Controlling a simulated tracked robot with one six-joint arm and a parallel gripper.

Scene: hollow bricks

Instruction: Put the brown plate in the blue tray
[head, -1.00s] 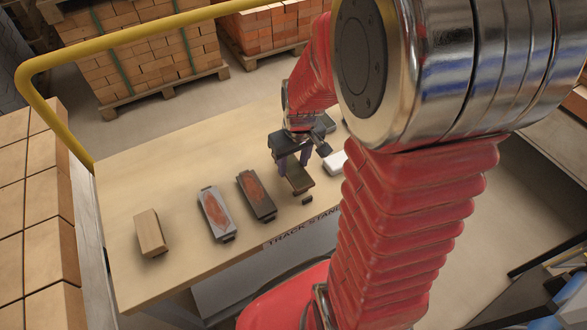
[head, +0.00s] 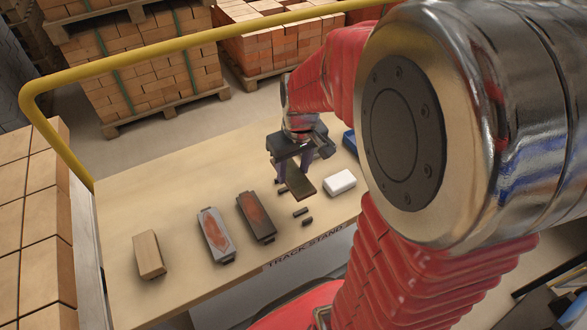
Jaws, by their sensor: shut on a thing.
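The brown plate (head: 308,187) is a thin dark brown slab. My gripper (head: 292,173) is shut on it, with its purple fingers pointing down, and holds it a little above the table. The blue tray (head: 350,142) shows only in part at the far right of the table, behind the white block. My arm hides the rest of the tray. The plate is to the left of the tray and in front of it.
A white block (head: 340,183) lies right of the plate. Small dark bars (head: 300,211) lie below it. Left stand a dark rust-topped piece (head: 256,217), a grey one (head: 216,233) and a tan brick (head: 149,254). A yellow rail (head: 180,50) runs behind the table.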

